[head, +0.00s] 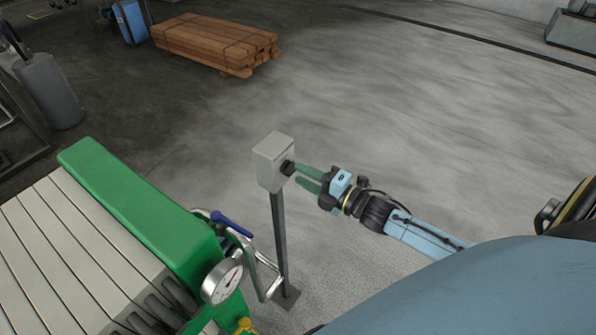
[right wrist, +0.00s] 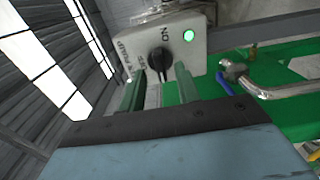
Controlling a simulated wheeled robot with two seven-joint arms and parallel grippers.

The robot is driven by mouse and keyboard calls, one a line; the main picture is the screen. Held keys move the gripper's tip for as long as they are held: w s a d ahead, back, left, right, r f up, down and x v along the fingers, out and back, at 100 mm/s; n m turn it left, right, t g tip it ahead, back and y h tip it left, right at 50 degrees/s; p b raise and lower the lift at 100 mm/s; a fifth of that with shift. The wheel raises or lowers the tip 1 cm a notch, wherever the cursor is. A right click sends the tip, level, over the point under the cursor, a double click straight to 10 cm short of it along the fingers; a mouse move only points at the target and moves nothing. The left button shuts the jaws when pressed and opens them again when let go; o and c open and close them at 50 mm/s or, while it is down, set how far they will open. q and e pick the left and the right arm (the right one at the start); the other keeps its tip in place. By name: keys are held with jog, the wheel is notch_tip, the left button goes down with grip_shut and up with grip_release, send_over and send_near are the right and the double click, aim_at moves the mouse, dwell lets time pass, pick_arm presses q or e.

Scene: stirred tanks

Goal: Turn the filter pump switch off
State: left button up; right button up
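The filter pump switch is a grey box (head: 275,160) on a thin dark post, right of the green filter press. Its black knob (head: 287,168) faces my right gripper. In the right wrist view the knob (right wrist: 158,61) shows beside an "ON" marking, and a green lamp (right wrist: 188,35) on the box is lit. My right gripper (head: 299,175) is open, its two green fingers pointing at the box. In the right wrist view its fingertips (right wrist: 160,72) lie on either side of the knob; contact cannot be told. My left gripper is not in view.
The green filter press (head: 140,205) with pale plates stands at the left, with a gauge (head: 222,282), a blue-handled valve (head: 231,223) and bent pipe close to the post. Stacked timber (head: 215,42) lies behind. The floor beyond the box is clear.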

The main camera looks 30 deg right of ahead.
aim_at(290, 169)
jog(key=shift+x, duration=1.2)
jog(key=shift+c, duration=0.4)
grip_shut()
